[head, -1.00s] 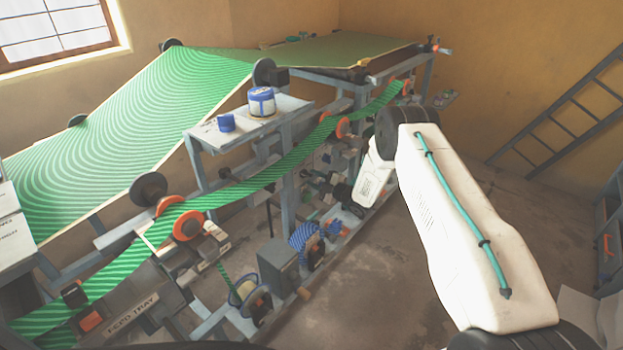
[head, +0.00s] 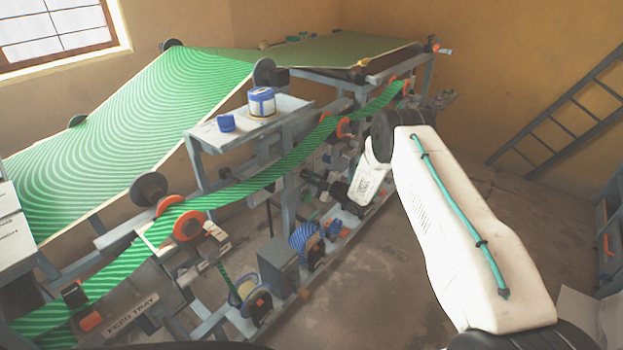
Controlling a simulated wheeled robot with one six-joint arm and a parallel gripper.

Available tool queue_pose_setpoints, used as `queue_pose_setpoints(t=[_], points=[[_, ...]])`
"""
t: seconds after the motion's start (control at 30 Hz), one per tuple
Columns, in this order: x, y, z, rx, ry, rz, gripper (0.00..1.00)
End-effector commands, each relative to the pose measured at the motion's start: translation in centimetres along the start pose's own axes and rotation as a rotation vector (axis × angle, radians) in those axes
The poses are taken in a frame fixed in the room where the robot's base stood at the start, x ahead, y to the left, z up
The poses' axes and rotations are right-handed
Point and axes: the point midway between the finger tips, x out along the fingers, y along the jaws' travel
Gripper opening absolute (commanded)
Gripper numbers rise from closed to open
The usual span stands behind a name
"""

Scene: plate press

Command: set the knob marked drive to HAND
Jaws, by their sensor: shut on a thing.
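My arm reaches in from the right, and my gripper (head: 312,180) is at the side of the press frame, below the green striped web. The jaws are small and dark here; they look shut at the frame, on what seems to be the drive knob. The knob itself is hidden by the jaws and wrist. Its marking, its pointer and the word HAND cannot be read in this view.
The green striped web (head: 262,180) runs over orange-rimmed rollers (head: 188,226) just above my gripper. A shelf (head: 205,133) holds a blue-lidded jar (head: 262,102) and a blue cap (head: 226,123). A grey box (head: 278,268) stands below. The floor (head: 370,285) at front is clear.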

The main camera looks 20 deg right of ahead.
Motion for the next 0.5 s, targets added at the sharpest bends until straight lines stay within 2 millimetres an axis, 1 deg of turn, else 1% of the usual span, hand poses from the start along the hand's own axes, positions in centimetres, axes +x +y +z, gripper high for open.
queue_pose_setpoints(t=[0.27, 0.5], points=[[-0.07, -0.06, 0.06, 0.174, -0.001, -0.001, 0.0], [-0.09, -0.08, 0.07, 0.398, -0.002, -0.001, 0.0]])
